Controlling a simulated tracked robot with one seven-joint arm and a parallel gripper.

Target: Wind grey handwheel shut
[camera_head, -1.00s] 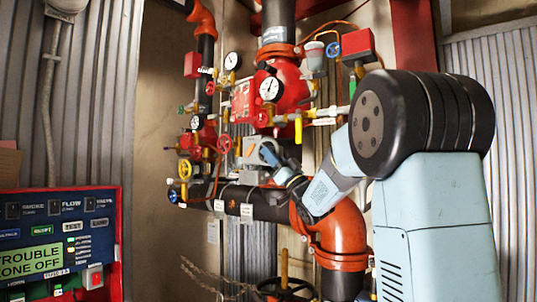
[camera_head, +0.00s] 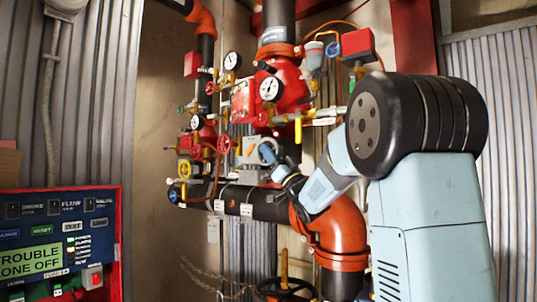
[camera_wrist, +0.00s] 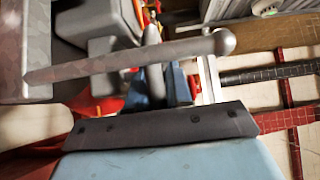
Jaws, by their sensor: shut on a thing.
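The grey handwheel (camera_head: 248,147) is on a grey gearbox housing in the middle of the pipework, mostly hidden by my fingers in the head view. In the wrist view a long grey bar, which looks like the handwheel (camera_wrist: 100,65) seen edge-on, crosses the upper left and ends in a rounded tip. A short upright grey piece stands at the fingers. My gripper (camera_head: 267,153) is at the handwheel, with its blue fingers also in the wrist view (camera_wrist: 168,85). It is shut on the handwheel; the exact contact is partly hidden.
Red handwheels (camera_head: 224,144), a yellow one (camera_head: 185,170) and gauges (camera_head: 271,88) crowd the pipes left of and above my gripper. A dark horizontal pipe (camera_head: 270,206) and orange elbow (camera_head: 342,233) lie below. A control panel (camera_head: 60,245) stands at lower left.

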